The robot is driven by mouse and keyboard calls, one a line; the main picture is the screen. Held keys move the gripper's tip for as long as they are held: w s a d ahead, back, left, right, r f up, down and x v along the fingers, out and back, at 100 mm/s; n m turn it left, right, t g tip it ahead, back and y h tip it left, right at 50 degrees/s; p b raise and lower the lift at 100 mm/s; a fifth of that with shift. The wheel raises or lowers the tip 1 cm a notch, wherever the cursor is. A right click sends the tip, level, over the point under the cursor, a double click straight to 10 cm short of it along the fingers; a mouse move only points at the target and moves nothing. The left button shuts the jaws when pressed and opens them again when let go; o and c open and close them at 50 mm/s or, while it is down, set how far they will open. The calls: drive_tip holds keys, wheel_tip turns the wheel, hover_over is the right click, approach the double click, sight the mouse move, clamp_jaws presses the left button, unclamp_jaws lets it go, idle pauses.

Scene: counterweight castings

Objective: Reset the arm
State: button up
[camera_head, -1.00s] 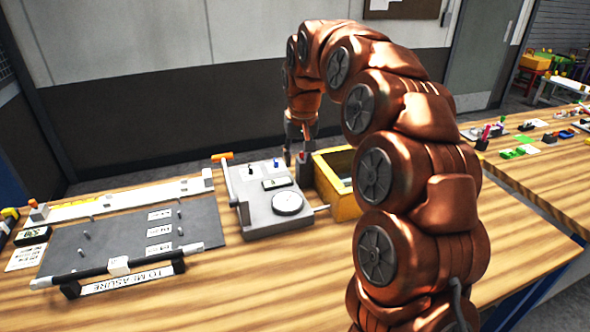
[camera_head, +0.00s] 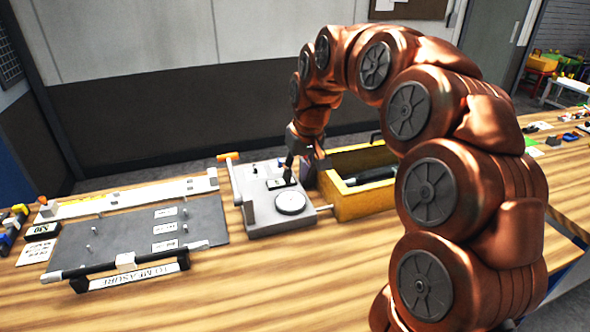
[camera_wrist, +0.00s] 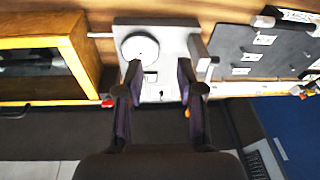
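My copper-coloured arm arches up from the lower right in the head view and bends down over the bench. My gripper (camera_head: 303,168) is at its end, above the rear right part of a grey gauge fixture (camera_head: 258,217), beside the yellow box. In the wrist view the two dark fingers of my gripper (camera_wrist: 160,78) stand well apart with nothing held between them. The grey fixture (camera_wrist: 178,40) with its round white dial shows beyond and between the fingers. I cannot tell the exact height of the fingertips above it.
A yellow wooden box (camera_head: 347,207) with a dark cylinder inside stands right of the fixture. A dark board (camera_head: 110,238) with pegs, labels and a "TO MEASURE" rack lies to the left. The front of the wooden bench (camera_head: 250,285) is clear. A wall stands behind.

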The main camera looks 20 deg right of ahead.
drive_tip(key=s+a+f+g, duration=0.1)
drive_tip(key=s+f, duration=0.1)
drive_tip(key=s, duration=1)
drive_tip(key=s+f+g, duration=0.1)
drive_tip(key=s+f, duration=0.2)
drive_tip(key=s, duration=0.9)
drive_tip(key=s+a+f+m+g+h, duration=0.1)
drive_tip(key=s+f+g, duration=0.1)
drive_tip(key=s, duration=1)
drive_tip(key=shift+s+a+f, duration=0.15)
drive_tip(key=shift+a+f, duration=0.2)
drive_tip(key=shift+f, duration=0.1)
